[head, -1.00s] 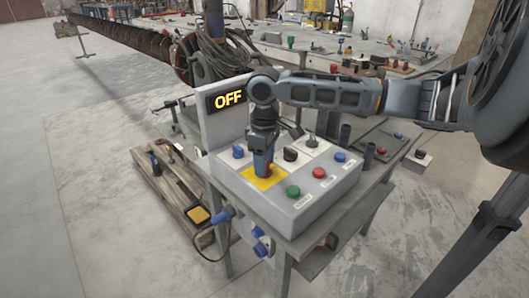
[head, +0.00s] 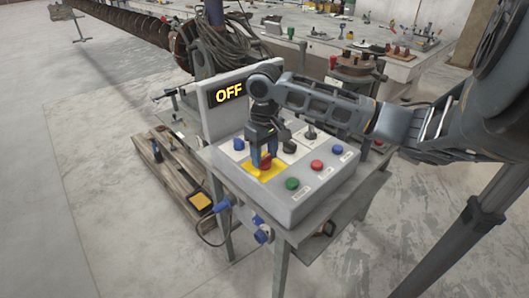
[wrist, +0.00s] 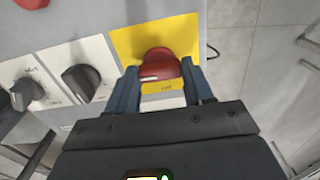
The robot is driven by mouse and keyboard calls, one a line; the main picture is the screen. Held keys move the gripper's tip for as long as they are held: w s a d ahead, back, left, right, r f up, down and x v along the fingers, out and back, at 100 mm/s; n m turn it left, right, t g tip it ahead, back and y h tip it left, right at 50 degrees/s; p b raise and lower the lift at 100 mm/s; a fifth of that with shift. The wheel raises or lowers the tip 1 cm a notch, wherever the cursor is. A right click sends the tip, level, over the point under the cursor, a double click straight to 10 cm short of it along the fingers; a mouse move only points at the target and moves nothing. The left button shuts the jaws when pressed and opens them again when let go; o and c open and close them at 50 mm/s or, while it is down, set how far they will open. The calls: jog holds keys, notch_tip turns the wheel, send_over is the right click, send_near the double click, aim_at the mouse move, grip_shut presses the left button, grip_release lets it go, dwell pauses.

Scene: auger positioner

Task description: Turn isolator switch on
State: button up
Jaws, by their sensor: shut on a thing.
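The isolator switch is a red rotary knob (wrist: 158,66) on a yellow plate (wrist: 190,30) at the corner of the grey control box. In the head view the red knob (head: 265,161) shows between the blue fingers, and the yellow plate (head: 270,175) lies around it. My gripper (wrist: 160,82) is shut on the red knob, with one finger on each side. In the head view my gripper (head: 264,158) points down onto the box from above. A display (head: 229,94) behind the box reads OFF. The knob's far side is partly hidden by my fingers.
The control box (head: 312,206) also carries black knobs (wrist: 82,82), a blue knob (head: 239,144), and green (head: 292,184), red (head: 317,165) and blue (head: 338,150) buttons close by. A pallet (head: 177,178) lies on the floor left of the stand. Open floor is at front left.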

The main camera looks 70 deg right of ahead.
aim_at(264, 157)
jog(key=o, duration=1)
jog(key=shift+o, duration=0.2)
jog(key=shift+r+b, duration=0.35)
jog(key=shift+r, duration=3.55)
